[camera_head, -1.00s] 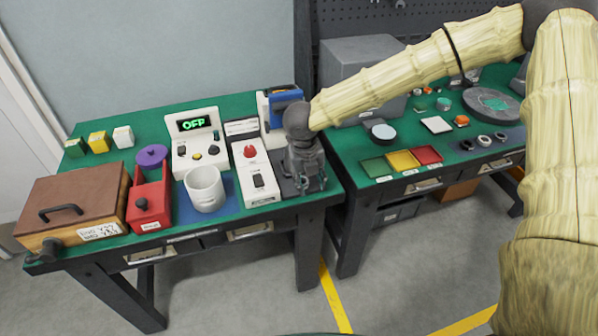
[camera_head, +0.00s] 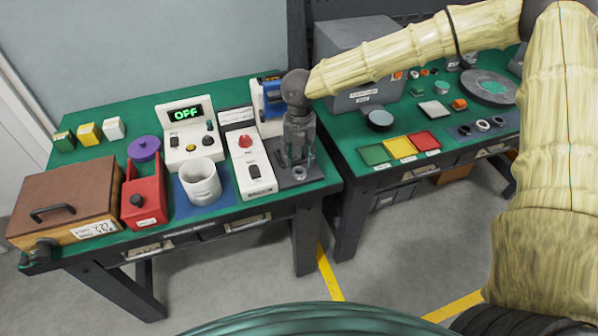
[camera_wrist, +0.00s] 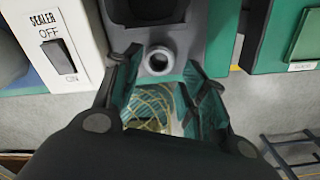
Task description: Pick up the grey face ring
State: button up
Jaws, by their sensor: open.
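A grey ring (camera_head: 300,177) lies on the dark base plate (camera_head: 314,173) at the right front of the left bench. It also shows in the wrist view (camera_wrist: 158,60), its round hole facing up, ahead of the fingertips. My gripper (camera_head: 297,158) points down just above and behind the ring. In the wrist view my gripper (camera_wrist: 162,80) has its two fingers spread apart with nothing between them. Several small rings, one of them a pale grey ring (camera_head: 482,125), sit on a dark strip on the right bench.
Left of my gripper stands a white sealer switch box (camera_head: 252,176), with a white mug (camera_head: 201,190) beyond it. A gap separates the benches. Green, yellow and red trays (camera_head: 401,147) lie on the right bench, near a grey box (camera_head: 356,62).

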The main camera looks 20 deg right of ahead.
aim_at(299, 175)
jog(key=shift+s+f+p, duration=0.1)
jog(key=shift+f+p, duration=0.55)
jog(key=shift+f, duration=1.8)
jog(key=c, duration=0.6)
jog(key=shift+c, duration=0.2)
jog(key=shift+r, duration=0.2)
